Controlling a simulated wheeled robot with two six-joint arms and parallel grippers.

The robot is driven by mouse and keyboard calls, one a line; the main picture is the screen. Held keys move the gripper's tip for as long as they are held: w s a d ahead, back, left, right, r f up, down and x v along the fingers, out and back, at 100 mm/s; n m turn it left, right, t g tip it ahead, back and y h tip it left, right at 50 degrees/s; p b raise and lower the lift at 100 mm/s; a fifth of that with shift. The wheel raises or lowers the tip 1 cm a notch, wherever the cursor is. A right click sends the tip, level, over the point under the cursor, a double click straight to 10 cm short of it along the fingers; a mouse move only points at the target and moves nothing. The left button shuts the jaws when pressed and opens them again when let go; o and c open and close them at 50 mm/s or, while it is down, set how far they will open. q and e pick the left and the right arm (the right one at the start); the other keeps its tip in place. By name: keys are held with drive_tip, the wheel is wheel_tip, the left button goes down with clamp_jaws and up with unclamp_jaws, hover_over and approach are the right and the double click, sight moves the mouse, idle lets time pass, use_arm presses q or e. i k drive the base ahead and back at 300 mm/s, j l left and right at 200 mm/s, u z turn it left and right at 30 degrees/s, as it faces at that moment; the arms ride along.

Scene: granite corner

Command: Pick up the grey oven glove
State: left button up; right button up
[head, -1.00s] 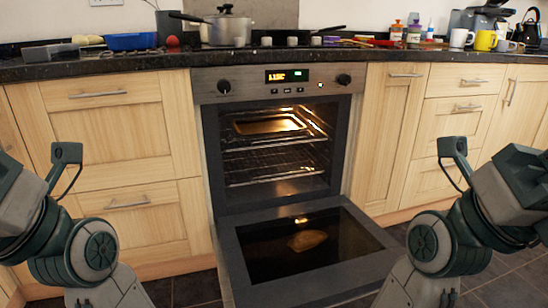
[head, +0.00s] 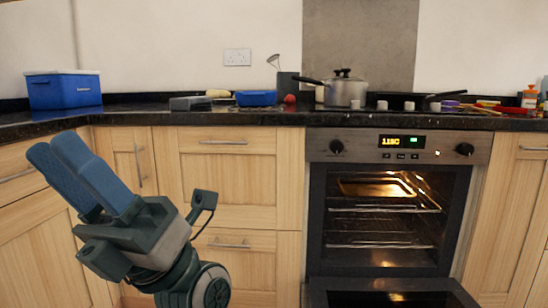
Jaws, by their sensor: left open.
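I cannot make out a grey oven glove for certain. A low, flat dark grey thing (head: 192,103) lies on the black counter to the left of the oven; it is too small to tell whether it is the glove. My left gripper (head: 55,147) is raised at the lower left, in front of the cupboards and below the counter edge. Its two blue fingers point up and left. They are open, with nothing visible between them. My right gripper is out of view.
The oven (head: 390,215) is open, its door (head: 390,297) lowered into the floor space. On the counter (head: 130,115) stand a blue box (head: 64,92), a blue dish (head: 256,98), a red round thing (head: 290,99) and a steel pot (head: 345,91). Counter between blue box and grey thing is clear.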

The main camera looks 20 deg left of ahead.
sight(176, 104)
drive_tip(key=i+j, duration=0.9)
drive_tip(key=k+j+u, duration=0.05)
drive_tip(key=j, duration=0.05)
